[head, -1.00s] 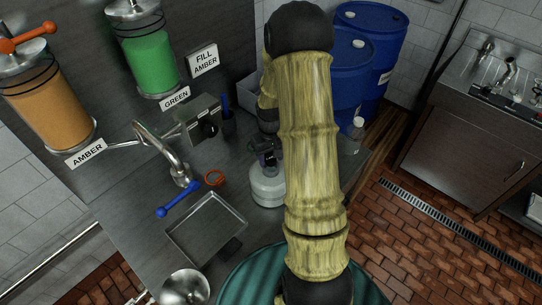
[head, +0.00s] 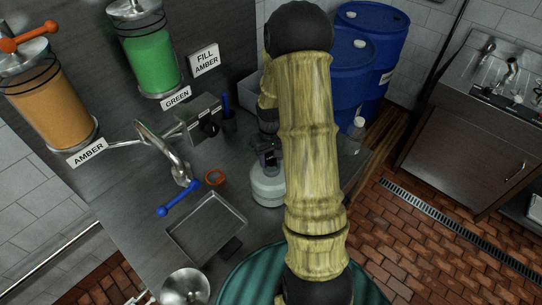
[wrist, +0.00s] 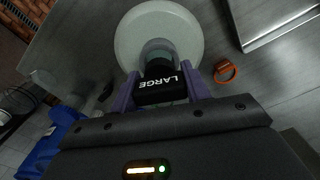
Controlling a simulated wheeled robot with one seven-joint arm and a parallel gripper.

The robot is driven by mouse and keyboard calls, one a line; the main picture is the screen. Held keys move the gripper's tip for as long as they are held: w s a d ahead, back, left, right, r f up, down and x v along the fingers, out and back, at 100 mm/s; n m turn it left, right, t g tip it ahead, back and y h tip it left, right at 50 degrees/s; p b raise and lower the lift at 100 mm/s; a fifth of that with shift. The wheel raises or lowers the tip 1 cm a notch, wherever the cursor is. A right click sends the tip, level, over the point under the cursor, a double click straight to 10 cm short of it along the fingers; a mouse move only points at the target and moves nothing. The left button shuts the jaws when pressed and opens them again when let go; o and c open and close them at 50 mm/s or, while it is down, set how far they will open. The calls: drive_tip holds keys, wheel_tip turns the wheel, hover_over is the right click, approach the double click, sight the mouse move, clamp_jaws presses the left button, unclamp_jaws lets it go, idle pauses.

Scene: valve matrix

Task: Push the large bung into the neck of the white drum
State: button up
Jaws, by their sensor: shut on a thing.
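The white drum (head: 268,188) stands on the steel bench, partly hidden behind my arm in the head view. In the wrist view its round white top (wrist: 185,25) lies beyond my fingertips, with a greyish neck (wrist: 158,48) in the middle. My gripper (wrist: 160,90) is shut on the black large bung (wrist: 158,84), which is lettered LARGE and sits between purple fingers. The bung's far end lines up with the neck and overlaps it in view; how deep it sits is hidden. In the head view my gripper (head: 266,152) is right above the drum.
An orange ring (head: 215,177) lies on the bench beside the drum. A shallow metal tray (head: 207,228), a tap with a blue lever (head: 178,196) and a steel funnel-like bowl (head: 186,287) are to the left. A control box (head: 200,118) and dark cup (head: 229,121) stand behind.

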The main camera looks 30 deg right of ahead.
drive_tip(key=shift+f+b, duration=0.7)
drive_tip(key=shift+f, duration=0.25)
idle(0.7)
drive_tip(key=shift+s+d+r, duration=0.1)
drive_tip(key=shift+r, duration=0.2)
drive_tip(key=shift+r+p, duration=0.55)
drive_tip(key=shift+p, duration=0.1)
drive_tip(key=shift+r+p, duration=1.9)
drive_tip(key=shift+r, duration=0.65)
drive_tip(key=shift+f, duration=0.1)
